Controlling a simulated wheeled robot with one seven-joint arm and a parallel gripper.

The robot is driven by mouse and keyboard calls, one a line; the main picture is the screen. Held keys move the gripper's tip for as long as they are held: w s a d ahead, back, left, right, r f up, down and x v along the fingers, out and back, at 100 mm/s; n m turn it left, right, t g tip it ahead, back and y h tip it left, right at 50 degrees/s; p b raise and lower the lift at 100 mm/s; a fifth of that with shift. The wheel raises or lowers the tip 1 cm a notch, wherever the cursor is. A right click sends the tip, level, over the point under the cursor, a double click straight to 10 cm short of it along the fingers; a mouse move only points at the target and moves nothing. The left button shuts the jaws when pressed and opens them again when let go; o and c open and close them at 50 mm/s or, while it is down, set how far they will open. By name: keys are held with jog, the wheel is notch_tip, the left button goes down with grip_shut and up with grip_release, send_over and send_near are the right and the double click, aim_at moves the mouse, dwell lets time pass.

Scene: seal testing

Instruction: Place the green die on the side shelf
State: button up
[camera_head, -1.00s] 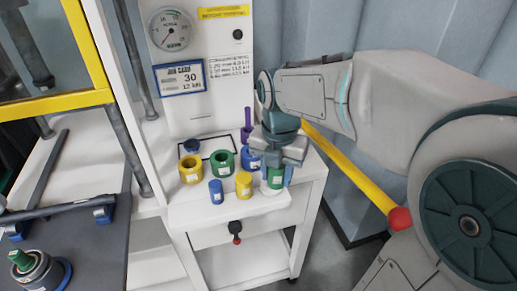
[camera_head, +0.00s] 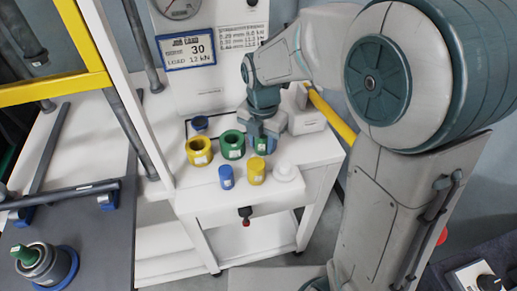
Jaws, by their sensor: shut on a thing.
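My gripper (camera_head: 263,137) points down over the white side shelf (camera_head: 212,195) and is shut on a small green die (camera_head: 261,147), mostly hidden between the fingers. I cannot tell whether the die touches the shelf. A larger green ring (camera_head: 232,146) stands just left of the gripper, and a yellow ring (camera_head: 199,151) stands further left. A small blue cylinder (camera_head: 226,177) and a small yellow cylinder (camera_head: 256,171) stand in front. A round white seat (camera_head: 286,172) at the right is empty.
A job card (camera_head: 187,49) hangs on the panel behind the shelf. A black knob with a red tip (camera_head: 245,214) sticks out at the front. A metal part with a green top (camera_head: 35,261) stands on the dark bench at left. A yellow bar (camera_head: 331,118) runs behind my arm.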

aim_at(260, 152)
jog(key=shift+w+a+f, duration=0.1)
jog(key=shift+a+f, duration=0.1)
jog(key=shift+a, duration=0.1)
jog(key=shift+f, duration=2)
jog(key=shift+f, duration=0.1)
jog(key=o, duration=0.9)
jog(key=shift+o, duration=0.2)
notch_tip(260, 152, up, 12)
jog(key=shift+r, duration=0.15)
